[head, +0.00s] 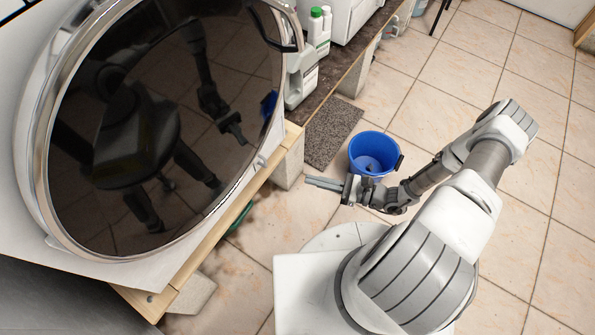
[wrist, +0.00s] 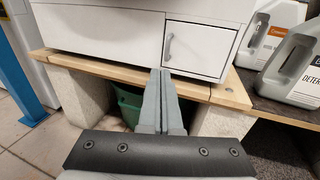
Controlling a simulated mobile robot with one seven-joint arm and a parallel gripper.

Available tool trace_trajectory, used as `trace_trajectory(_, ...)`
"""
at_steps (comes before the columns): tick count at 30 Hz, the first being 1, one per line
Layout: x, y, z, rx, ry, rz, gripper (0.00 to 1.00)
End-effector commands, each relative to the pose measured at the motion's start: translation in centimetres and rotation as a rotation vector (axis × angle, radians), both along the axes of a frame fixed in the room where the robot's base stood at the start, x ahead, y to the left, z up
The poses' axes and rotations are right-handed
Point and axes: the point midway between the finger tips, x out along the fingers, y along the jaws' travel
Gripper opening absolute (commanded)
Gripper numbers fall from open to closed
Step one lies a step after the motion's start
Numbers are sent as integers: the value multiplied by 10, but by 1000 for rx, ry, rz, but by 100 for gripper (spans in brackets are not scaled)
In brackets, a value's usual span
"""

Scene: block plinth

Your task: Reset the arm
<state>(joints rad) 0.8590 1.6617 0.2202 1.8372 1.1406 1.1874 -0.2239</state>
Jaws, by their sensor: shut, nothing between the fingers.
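My gripper (head: 324,184) is shut and empty. In the head view it points left, in front of the blue bucket, held out by my arm. In the wrist view its two fingers (wrist: 162,100) lie together, pointing ahead at the wooden platform edge (wrist: 120,71). The fingertips overlap the platform edge in that picture; I cannot tell how far apart they are.
A washing machine with a big round dark door (head: 160,130) stands on the platform at left. A blue bucket (head: 374,150) stands on the tiles behind my gripper. Detergent bottles (wrist: 270,38) stand on the shelf. A green container (wrist: 128,104) sits under the platform. Floor at right is clear.

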Motion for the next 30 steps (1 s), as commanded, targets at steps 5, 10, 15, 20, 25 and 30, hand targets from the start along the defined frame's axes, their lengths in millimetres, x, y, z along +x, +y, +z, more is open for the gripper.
trace_trajectory(5,-7,-16,1,0,0,-1,0)
trace_trajectory(10,-9,-18,0,1,-1,1,0)
trace_trajectory(15,-8,-19,2,-5,-4,6,0)
trace_trajectory(20,-4,-27,19,-61,-43,78,0)
trace_trajectory(25,4,-41,55,-185,-121,229,0)
trace_trajectory(30,8,-50,94,-317,-205,383,0)
